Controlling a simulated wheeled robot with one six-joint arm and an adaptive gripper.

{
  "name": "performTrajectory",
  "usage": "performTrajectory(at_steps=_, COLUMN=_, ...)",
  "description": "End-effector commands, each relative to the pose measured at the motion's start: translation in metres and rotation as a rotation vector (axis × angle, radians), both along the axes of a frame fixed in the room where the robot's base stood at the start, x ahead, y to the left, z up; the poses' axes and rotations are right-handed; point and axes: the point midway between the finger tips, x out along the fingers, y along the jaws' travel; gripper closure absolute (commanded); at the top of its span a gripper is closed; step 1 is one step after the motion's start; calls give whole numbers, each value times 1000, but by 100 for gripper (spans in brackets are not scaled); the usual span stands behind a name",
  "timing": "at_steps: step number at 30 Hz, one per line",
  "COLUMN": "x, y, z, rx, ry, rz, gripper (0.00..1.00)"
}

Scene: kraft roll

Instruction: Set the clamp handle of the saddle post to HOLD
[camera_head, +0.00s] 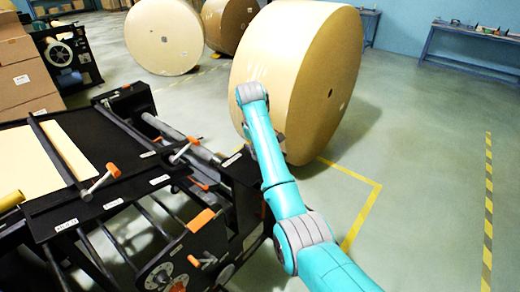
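The black machine (60,222) at the left carries several orange-tipped handles. One handle (113,170) stands on a grey lever on its top plate, and another orange grip (193,140) sits at the end of a bar farther back. A larger orange grip (201,220) is at the near right corner, and a small orange lever (194,261) is by the dial on the front. White labels are too small to read, so I cannot tell which handle is the saddle post's clamp or its setting.
A large kraft roll (290,65) stands behind my arm, with more rolls (165,38) at the back. Cardboard boxes (25,80) are stacked at left. A blue bench (470,45) is at the back right. Floor at right is clear, with yellow lines (365,215).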

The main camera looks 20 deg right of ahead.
Motion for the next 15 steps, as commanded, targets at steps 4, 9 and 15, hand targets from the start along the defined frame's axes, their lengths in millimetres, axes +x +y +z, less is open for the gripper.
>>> performTrajectory(at_steps=4, x=0, y=0, z=0, rx=0, ry=0, rz=0, gripper=55)
performTrajectory(at_steps=9, x=0, y=0, z=0, rx=1, ry=-1, rz=0, gripper=76)
performTrajectory(at_steps=15, x=0, y=0, z=0, rx=0, ry=-1, rz=0, gripper=100)
